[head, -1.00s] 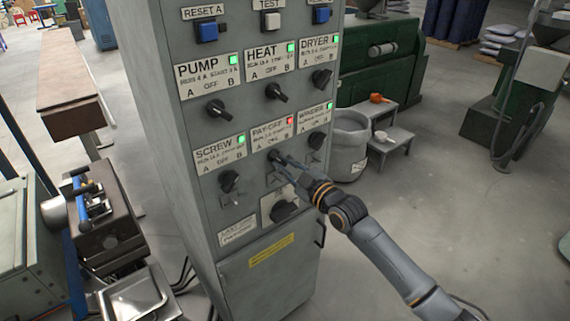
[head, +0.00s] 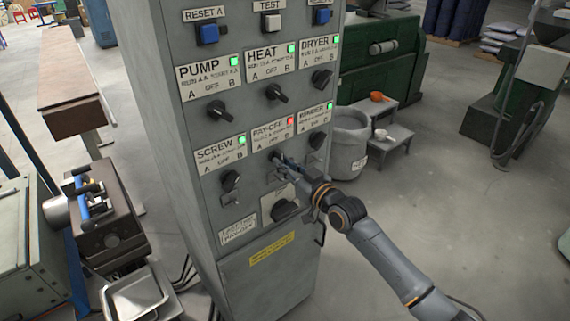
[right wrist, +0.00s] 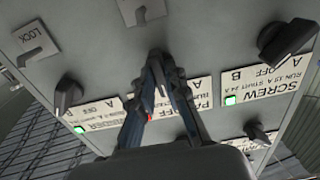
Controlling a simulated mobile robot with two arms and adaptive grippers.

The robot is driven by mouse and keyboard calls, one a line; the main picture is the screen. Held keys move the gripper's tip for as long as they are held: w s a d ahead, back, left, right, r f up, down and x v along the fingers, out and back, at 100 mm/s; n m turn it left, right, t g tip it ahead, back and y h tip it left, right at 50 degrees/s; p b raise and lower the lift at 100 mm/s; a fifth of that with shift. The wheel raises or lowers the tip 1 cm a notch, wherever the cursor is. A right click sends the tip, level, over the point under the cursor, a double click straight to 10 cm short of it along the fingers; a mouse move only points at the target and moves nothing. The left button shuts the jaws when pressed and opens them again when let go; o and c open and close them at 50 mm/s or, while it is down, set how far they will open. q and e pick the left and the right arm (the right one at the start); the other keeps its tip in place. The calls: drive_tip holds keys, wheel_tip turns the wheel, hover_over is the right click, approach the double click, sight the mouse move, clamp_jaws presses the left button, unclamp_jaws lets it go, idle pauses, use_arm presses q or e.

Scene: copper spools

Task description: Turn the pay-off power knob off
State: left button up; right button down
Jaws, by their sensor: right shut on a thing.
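The pay-off knob (right wrist: 156,57) is a dark rotary knob on the grey control cabinet (head: 175,140). Its label (head: 266,136) reads PAY-OFF, with a red light (head: 290,121) at its corner. My right gripper (head: 281,160) reaches the knob from the right and front. In the right wrist view, the fingers (right wrist: 158,72) are closed around the knob, hiding part of it. The knob's exact pointing direction is hard to tell. My left gripper is not in view.
The screw knob (head: 230,181) is just left and the binder knob (head: 316,140) just right. A larger knob (head: 284,210) sits below. The other labelled lights are green. A grey bin (head: 348,145) stands beside the cabinet.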

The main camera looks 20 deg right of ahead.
idle(0.5)
drive_tip(key=c, duration=1.3)
unclamp_jaws()
drive_tip(key=shift+c, duration=0.2)
drive_tip(key=v, duration=1.2)
